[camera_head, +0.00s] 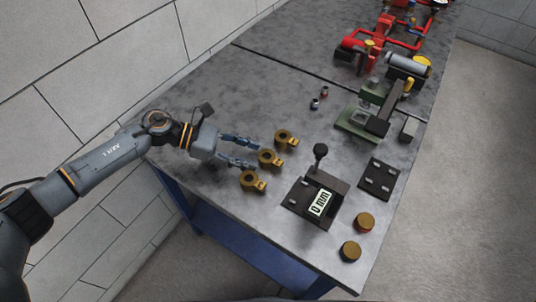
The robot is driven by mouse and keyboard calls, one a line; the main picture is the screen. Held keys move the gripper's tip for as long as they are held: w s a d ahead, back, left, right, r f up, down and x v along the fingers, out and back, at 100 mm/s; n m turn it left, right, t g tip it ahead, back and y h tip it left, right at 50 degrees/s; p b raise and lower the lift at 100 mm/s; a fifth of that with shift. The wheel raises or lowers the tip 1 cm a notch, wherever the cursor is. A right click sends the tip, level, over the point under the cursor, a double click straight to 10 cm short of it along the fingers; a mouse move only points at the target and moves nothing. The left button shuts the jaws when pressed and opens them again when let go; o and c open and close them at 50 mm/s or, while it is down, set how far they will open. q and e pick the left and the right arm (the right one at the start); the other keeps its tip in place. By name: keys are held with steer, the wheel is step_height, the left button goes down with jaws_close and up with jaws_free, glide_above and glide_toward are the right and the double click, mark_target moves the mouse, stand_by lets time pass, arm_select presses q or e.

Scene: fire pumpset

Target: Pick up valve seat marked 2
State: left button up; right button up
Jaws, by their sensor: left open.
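Three brass valve seats, round rings with a small side lug, stand in a slanted row on the grey table: the far one (284,138), the middle one (269,158) and the near one (252,181). Any number on them is too small to read, so I cannot tell which is marked 2. My left gripper (255,154) reaches in from the left, open and empty. Its fingertips are just left of the middle seat, pointing at it; whether they touch it is unclear. My right gripper is not in view.
A dark device with a lever and a lit display (319,204) stands right of the seats. Two brass-topped cylinders (365,222) (350,250) sit near the front right edge. A dark plate (379,179), a green-based press (372,118) and red piping (405,40) lie farther back.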

mark_target(259, 155)
arm_select(q)
steer(key=shift+x, duration=1.5)
jaws_close()
